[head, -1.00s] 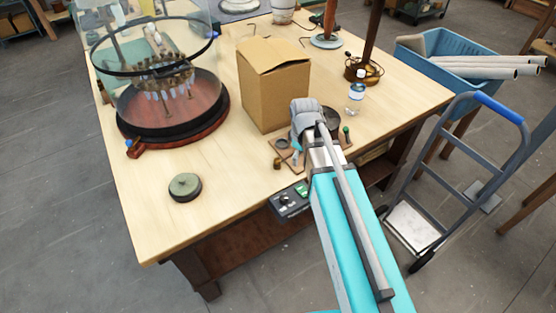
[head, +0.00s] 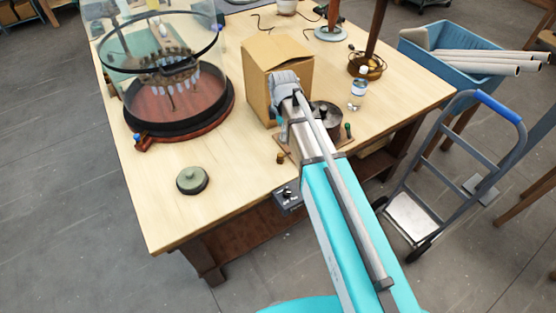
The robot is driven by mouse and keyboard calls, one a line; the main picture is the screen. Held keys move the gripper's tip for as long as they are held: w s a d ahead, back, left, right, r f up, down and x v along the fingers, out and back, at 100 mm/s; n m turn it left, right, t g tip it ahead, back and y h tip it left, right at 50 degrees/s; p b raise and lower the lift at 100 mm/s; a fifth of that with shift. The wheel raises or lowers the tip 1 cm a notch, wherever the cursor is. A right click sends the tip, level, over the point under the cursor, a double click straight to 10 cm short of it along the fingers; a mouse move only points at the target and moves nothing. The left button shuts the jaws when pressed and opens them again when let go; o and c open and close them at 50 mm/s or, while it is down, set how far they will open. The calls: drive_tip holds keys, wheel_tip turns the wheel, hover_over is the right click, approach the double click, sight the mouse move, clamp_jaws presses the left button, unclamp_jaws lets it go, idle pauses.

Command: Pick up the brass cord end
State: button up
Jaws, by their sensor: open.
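A small brass-coloured piece (head: 281,158) stands at the left corner of a brown board on the table's front edge. It may be the brass cord end, but it is too small to be sure. My gripper (head: 283,132) hangs below the grey wrist, in front of the cardboard box and just above and behind the brass piece. It looks apart from the piece. My arm hides much of the gripper and part of the board, and the fingertips are hard to make out. I see nothing held.
The cardboard box (head: 275,75) stands close behind my wrist. A dark round part (head: 326,115) and a bottle (head: 358,92) are to the right.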

sight(280, 155)
drive_tip(key=shift+f, duration=0.1)
wheel_tip(280, 155, down, 8)
drive_tip(key=b, duration=0.8)
drive_tip(key=shift+f+b, duration=0.2)
drive_tip(key=shift+b, duration=0.1)
drive_tip(key=shift+f, duration=0.1)
drive_tip(key=shift+a+f+b, duration=0.15)
drive_tip(key=shift+f+b, duration=1.1)
drive_tip(key=shift+b, duration=0.05)
drive_tip(key=shift+a+f+b, duration=0.1)
drive_tip(key=shift+f+b, duration=1.15)
drive_tip(key=shift+b, duration=0.05)
clamp_jaws()
